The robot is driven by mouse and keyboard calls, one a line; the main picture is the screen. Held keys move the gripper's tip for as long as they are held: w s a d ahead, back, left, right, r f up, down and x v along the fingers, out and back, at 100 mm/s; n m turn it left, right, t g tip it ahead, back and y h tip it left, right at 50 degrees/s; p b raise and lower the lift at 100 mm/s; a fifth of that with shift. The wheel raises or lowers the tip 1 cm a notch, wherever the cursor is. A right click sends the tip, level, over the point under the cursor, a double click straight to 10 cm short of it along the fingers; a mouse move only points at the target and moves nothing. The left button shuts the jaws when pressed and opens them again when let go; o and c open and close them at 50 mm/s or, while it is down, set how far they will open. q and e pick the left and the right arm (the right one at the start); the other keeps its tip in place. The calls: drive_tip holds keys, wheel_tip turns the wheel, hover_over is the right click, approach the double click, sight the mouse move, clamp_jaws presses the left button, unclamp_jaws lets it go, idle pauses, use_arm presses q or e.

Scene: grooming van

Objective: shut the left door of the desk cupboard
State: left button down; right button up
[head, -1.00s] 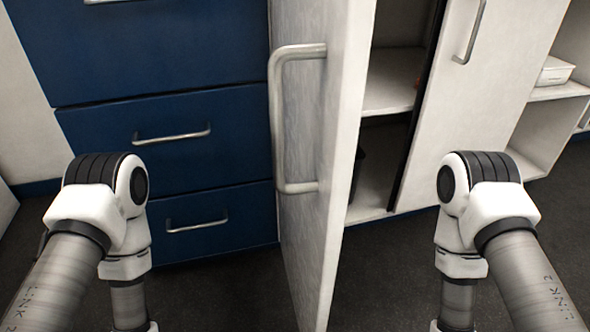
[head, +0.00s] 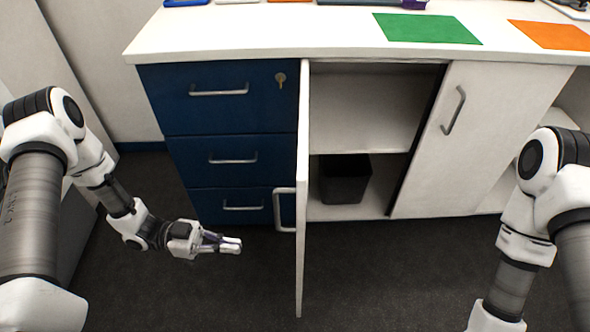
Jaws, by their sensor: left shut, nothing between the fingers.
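The left door (head: 301,200) of the desk cupboard stands wide open, seen nearly edge-on, pointing out toward me. Its bar handle (head: 279,210) sticks out on the door's left side. The cupboard's inside (head: 365,108) shows to the right of the door, with a shelf. The right door (head: 463,139) is shut. My left gripper (head: 238,244) is shut and empty, left of the open door, a little below and left of its handle, and apart from it in the picture. My right arm is at the right edge; its gripper is out of the frame.
A blue drawer unit (head: 222,148) with a key in its top drawer stands left of the door, drawers shut. A dark bin (head: 344,179) stands inside the cupboard. The white desktop (head: 300,38) carries a green sheet (head: 427,28) and an orange sheet (head: 556,35). The floor in front is clear.

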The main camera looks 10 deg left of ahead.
use_arm(q)
wheel_tip(320, 180, up, 10)
drive_tip(key=a+r+n+t+p, duration=0.1)
drive_tip(key=a+t+p, duration=0.15)
drive_tip(key=p, duration=0.45)
drive_tip(key=f+b+x, duration=0.1)
drive_tip(key=b+x, duration=0.1)
drive_tip(key=x, duration=1.2)
drive_tip(key=shift+s+g, duration=0.25)
drive_tip(key=shift+g, duration=0.2)
use_arm(e)
wheel_tip(320, 180, up, 9)
drive_tip(key=shift+s+d, duration=0.15)
use_arm(q)
drive_tip(key=shift+d+f, duration=0.15)
use_arm(e)
drive_tip(key=shift+d, duration=0.1)
